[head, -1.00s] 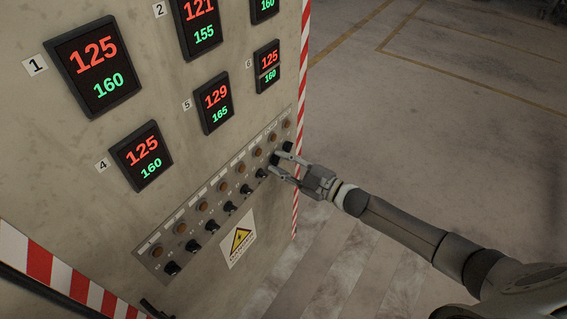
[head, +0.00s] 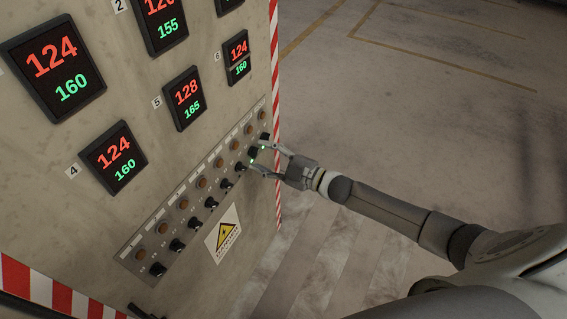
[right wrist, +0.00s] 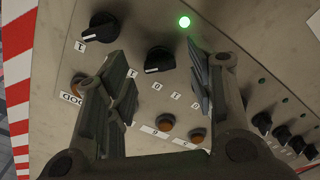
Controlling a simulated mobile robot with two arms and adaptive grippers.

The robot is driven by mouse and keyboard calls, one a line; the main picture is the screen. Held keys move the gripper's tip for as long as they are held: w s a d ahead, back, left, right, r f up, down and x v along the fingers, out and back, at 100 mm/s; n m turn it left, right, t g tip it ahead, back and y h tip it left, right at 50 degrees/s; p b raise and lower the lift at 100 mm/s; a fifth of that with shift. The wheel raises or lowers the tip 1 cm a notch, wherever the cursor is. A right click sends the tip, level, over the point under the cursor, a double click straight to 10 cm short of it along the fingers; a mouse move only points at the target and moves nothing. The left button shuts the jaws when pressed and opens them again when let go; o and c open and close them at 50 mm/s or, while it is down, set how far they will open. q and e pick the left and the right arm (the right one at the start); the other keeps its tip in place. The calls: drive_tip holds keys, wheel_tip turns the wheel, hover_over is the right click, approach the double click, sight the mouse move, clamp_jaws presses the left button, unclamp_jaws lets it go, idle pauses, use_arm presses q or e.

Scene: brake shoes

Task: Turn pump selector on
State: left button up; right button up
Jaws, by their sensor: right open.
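A row of black selector knobs runs along the grey control panel; I cannot read which one is labelled pump. My right gripper (head: 262,158) is at the upper right end of this row, fingers apart. In the right wrist view, one black knob (right wrist: 160,60) shows in the gap between the open fingers (right wrist: 160,88), with no visible grip on it. Its white mark points left in that view. Another knob (right wrist: 103,27) is beyond the left finger. Two green lit spots show near the fingers, one beside the middle knob (right wrist: 184,21). My left gripper is out of view.
Orange lamps (head: 202,183) line the panel above the knobs. Digital displays (head: 184,98) hang higher up. A warning sign (head: 223,233) is below the row. Striped tape (head: 276,60) marks the cabinet edge; open floor (head: 420,110) lies to the right.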

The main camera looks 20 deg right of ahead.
drive_tip(key=v, duration=1.1)
drive_tip(key=s+d+f+m+g+h, duration=0.1)
drive_tip(key=s+d+f+m+h, duration=0.2)
drive_tip(key=f, duration=0.7)
drive_tip(key=s+d+f+m+g+h, duration=0.2)
drive_tip(key=s+f+m+h, duration=0.1)
drive_tip(key=f, duration=0.6)
drive_tip(key=s+d+f+m+g+h, duration=0.1)
drive_tip(key=s+d+f+m+h, duration=0.2)
drive_tip(key=f, duration=0.7)
drive_tip(key=s+a+f+m+g+h, duration=0.2)
drive_tip(key=s+f+m+g, duration=0.15)
drive_tip(key=s+f, duration=1)
drive_tip(key=s+a+f+g, duration=0.2)
drive_tip(key=s+a, duration=0.1)
drive_tip(key=s, duration=0.6)
drive_tip(key=s+a+f+m+g, duration=0.1)
drive_tip(key=s+a+f+g, duration=0.2)
drive_tip(key=s, duration=0.7)
drive_tip(key=shift+a+g, duration=0.35)
drive_tip(key=shift+a, duration=0.25)
drive_tip(key=shift+m, duration=0.25)
